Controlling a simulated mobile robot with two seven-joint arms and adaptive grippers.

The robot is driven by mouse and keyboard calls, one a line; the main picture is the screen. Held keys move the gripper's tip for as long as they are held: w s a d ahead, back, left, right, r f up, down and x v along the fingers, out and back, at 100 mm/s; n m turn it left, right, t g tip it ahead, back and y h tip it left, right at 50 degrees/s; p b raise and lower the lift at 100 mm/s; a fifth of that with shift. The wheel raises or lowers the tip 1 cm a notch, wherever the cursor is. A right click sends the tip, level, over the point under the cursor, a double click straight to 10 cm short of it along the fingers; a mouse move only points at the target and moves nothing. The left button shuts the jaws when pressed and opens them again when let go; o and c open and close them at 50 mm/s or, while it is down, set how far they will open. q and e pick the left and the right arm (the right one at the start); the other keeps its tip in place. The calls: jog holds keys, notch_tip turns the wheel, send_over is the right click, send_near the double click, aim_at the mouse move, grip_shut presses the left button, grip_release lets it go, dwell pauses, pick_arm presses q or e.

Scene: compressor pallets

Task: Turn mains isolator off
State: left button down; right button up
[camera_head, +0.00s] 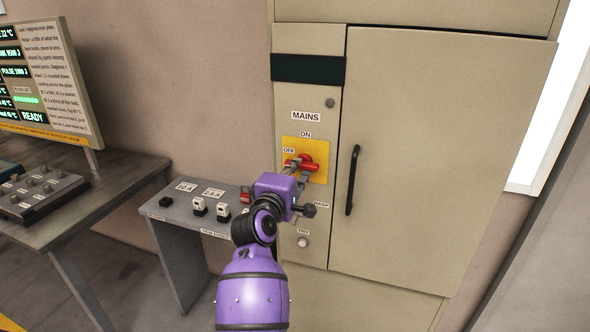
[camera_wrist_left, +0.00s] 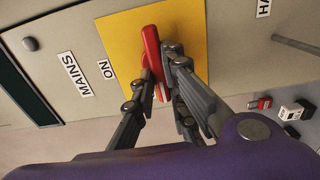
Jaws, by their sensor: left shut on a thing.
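The mains isolator has a red handle (camera_head: 308,161) on a yellow plate (camera_head: 319,147), on the narrow left panel of a beige cabinet. Labels read ON above it and OFF at its upper left. The handle lies roughly level across the plate, not upright towards ON. My left gripper (camera_head: 297,168) is shut on the handle, with its purple body in front and below. In the left wrist view the red handle (camera_wrist_left: 151,48) is between the two grey fingers (camera_wrist_left: 160,65); the fingers hide part of it, and OFF is hidden there. My right gripper is not in view.
A grey side table (camera_head: 165,212) at the left holds small black, white and red items. The cabinet door has a black handle (camera_head: 352,180) right of the isolator. A desk (camera_head: 95,185) with a control box and display stands farther left.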

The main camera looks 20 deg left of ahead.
pick_arm(q)
jog(key=shift+r, duration=0.1)
dwell(0.3)
jog(key=c, duration=1.8)
grip_release()
jog(key=shift+o, duration=0.2)
jog(key=s, duration=0.7)
jog(key=shift+s, duration=0.2)
jog(key=shift+a, duration=0.15)
